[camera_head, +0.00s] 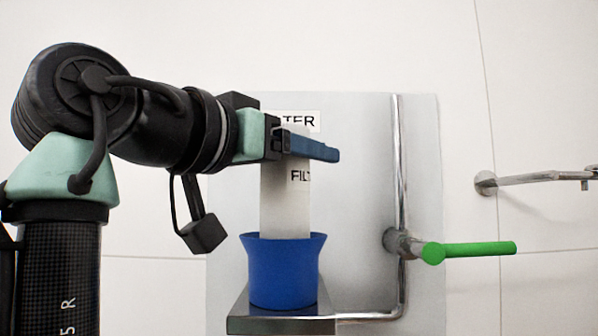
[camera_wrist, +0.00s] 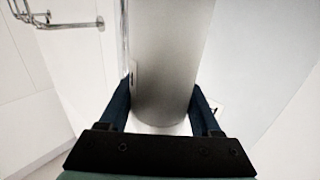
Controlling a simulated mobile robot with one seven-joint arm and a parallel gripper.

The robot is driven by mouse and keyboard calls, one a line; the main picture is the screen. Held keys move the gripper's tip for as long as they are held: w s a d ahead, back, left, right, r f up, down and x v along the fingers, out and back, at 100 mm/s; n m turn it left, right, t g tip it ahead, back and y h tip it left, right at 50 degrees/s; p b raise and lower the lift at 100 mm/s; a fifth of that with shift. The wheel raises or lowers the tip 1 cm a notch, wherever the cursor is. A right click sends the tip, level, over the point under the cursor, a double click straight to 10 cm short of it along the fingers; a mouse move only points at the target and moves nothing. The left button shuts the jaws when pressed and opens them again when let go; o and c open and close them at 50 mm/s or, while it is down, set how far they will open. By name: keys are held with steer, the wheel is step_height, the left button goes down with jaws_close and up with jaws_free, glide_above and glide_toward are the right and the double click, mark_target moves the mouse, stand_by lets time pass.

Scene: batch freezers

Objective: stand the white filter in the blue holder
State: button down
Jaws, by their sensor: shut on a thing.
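The white filter (camera_head: 285,205) is an upright white cylinder with dark lettering. Its lower end is inside the mouth of the blue holder (camera_head: 284,272), a flared cup on a metal shelf; how deep it reaches is hidden by the cup wall. My gripper (camera_head: 312,148) is shut on the upper part of the filter, with its blue fingers on either side. In the wrist view, the filter (camera_wrist: 168,60) stands between the two fingers of my gripper (camera_wrist: 160,110). The holder cannot be made out there.
The holder's metal shelf (camera_head: 262,325) juts from a grey panel (camera_head: 350,150) with a partly covered label (camera_head: 300,121). To the right are a vertical metal pipe (camera_head: 398,160), a green-handled valve (camera_head: 475,250) and a wall-mounted metal bar (camera_head: 535,179).

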steer(key=shift+a+f, duration=0.1)
steer(key=shift+f, duration=0.7)
steer(key=shift+w+f, duration=0.1)
steer(key=shift+f, duration=0.1)
steer(key=shift+f, duration=0.15)
steer(key=shift+c, duration=0.4)
jaws_free()
steer(key=shift+s, duration=0.2)
steer(key=b+v, duration=0.4)
steer(key=v, duration=0.7)
steer(key=shift+s+a, duration=0.25)
steer(key=shift+s, duration=0.05)
